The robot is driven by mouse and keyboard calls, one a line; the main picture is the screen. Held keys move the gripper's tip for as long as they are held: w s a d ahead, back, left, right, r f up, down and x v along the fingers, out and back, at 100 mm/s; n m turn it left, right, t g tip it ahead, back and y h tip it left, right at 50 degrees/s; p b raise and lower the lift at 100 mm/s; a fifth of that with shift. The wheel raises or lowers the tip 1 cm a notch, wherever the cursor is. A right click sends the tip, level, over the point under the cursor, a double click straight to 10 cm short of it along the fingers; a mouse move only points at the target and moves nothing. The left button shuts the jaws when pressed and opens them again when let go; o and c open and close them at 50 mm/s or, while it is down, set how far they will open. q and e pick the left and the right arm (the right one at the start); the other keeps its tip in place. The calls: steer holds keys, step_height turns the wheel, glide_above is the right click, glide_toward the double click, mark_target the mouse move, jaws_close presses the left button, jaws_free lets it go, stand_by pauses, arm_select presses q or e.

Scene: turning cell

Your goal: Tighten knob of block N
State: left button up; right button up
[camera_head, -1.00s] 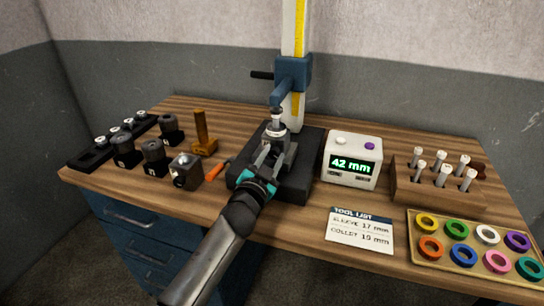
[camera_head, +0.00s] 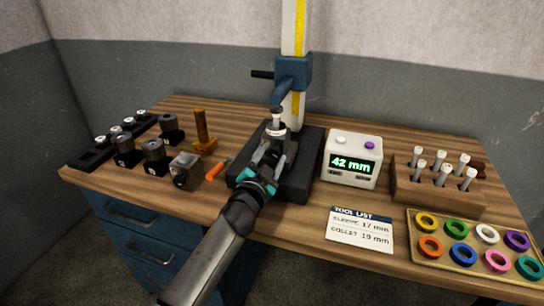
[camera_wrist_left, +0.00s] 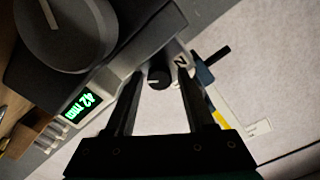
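Block N (camera_wrist_left: 173,52), a grey block with a dark letter N, shows at the top middle of the left wrist view. Its small dark round knob (camera_wrist_left: 158,79) has a pale mark and lies between my left fingertips. My left gripper (camera_wrist_left: 158,88) is open, with a finger on each side of the knob and visible gaps; contact cannot be told. In the head view my left gripper (camera_head: 268,160) reaches in front of the black base (camera_head: 300,185) under the blue-headed column (camera_head: 292,75). The gripper mostly hides the block there. My right gripper is not in view.
A display box (camera_head: 352,160) reading 42 mm stands right of the base. An orange-handled tool (camera_head: 215,172) and a metal block (camera_head: 185,172) lie left. A peg rack (camera_head: 438,188), ring tray (camera_head: 470,270) and tool list card (camera_head: 360,230) are at right.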

arm_select(q)
steer(key=shift+o, duration=0.5)
steer(key=shift+d, duration=0.1)
